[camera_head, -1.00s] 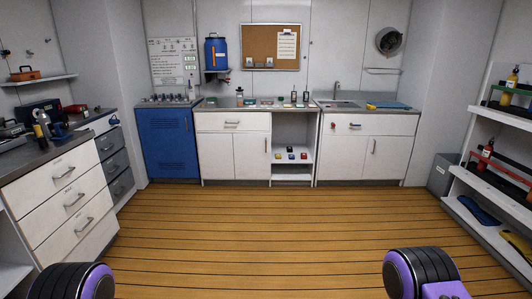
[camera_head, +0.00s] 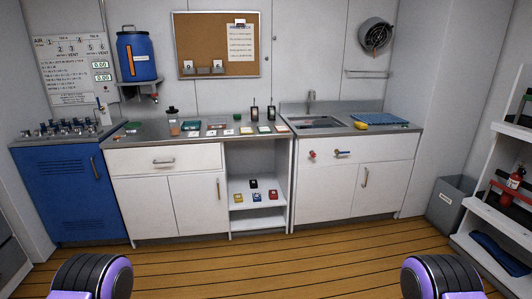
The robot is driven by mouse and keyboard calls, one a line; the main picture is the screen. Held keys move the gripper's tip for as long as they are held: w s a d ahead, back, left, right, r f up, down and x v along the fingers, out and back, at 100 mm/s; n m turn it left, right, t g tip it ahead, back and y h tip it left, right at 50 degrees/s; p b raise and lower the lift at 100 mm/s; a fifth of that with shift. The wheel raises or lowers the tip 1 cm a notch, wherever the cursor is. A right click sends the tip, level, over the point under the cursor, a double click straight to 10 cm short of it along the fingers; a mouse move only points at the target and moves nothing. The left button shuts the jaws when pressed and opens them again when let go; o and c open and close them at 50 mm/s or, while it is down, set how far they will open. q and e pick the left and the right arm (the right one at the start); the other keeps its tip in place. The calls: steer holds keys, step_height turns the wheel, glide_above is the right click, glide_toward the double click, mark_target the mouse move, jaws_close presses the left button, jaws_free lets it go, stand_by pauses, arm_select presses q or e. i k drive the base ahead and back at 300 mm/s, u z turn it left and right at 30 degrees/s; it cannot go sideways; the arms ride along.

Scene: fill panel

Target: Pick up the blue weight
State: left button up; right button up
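Only black and purple parts of my two arms show at the bottom left and right corners. Both grippers are out of view, well short of the shelf.
The shelf niche (camera_head: 266,158) is open at the front, between white cabinet doors and the sink cabinet. Small items crowd the countertop above. A blue cabinet (camera_head: 70,195) stands left; a grey bin (camera_head: 452,203) and a shelf rack stand right. The wooden floor (camera_head: 260,270) ahead is clear.

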mark_target(257, 197)
steer(key=u, duration=0.15)
steer(key=i, duration=2.55)
steer(key=u, duration=0.55)
steer(key=i, duration=1)
steer(key=u, duration=0.05)
